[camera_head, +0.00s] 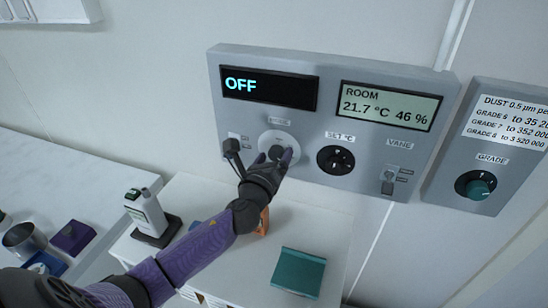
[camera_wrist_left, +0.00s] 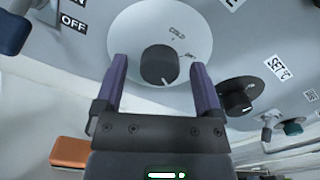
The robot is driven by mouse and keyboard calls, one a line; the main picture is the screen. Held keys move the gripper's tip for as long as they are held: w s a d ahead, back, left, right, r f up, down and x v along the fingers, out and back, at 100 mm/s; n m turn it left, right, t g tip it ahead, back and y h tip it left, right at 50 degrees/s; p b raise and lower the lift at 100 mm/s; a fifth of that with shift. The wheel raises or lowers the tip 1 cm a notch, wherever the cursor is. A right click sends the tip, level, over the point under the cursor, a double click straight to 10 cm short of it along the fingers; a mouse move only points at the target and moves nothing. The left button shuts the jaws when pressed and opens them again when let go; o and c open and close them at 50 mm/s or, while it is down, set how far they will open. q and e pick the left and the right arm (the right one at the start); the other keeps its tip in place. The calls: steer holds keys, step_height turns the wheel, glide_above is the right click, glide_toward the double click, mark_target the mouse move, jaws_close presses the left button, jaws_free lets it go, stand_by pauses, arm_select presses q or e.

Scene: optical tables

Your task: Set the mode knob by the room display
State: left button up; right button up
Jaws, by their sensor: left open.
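The wall control panel (camera_head: 330,75) has a black display (camera_head: 268,88) reading OFF and a room display (camera_head: 388,104) reading 21.7 °C and 46 %. The dark mode knob (camera_wrist_left: 159,66) sits on a round white dial (camera_wrist_left: 190,30); the word COLD is readable on the dial. My left gripper (camera_head: 274,157) is at the mode knob, which it partly hides in the head view. In the left wrist view its open fingers (camera_wrist_left: 159,72) stand on either side of the knob, with gaps on both sides. The knob's setting is too small to tell. My right gripper is out of view.
Left of the dial is a dark lever switch (camera_head: 232,147). To the right are the SET °C knob (camera_head: 335,160) and the VANE switch (camera_head: 388,184). A separate GRADE panel (camera_head: 476,188) stands farther right. Below is a white surface with a teal box (camera_head: 298,272) and a handheld device (camera_head: 148,214).

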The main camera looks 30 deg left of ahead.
arm_select(q)
steer(key=shift+w, duration=0.15)
jaws_close()
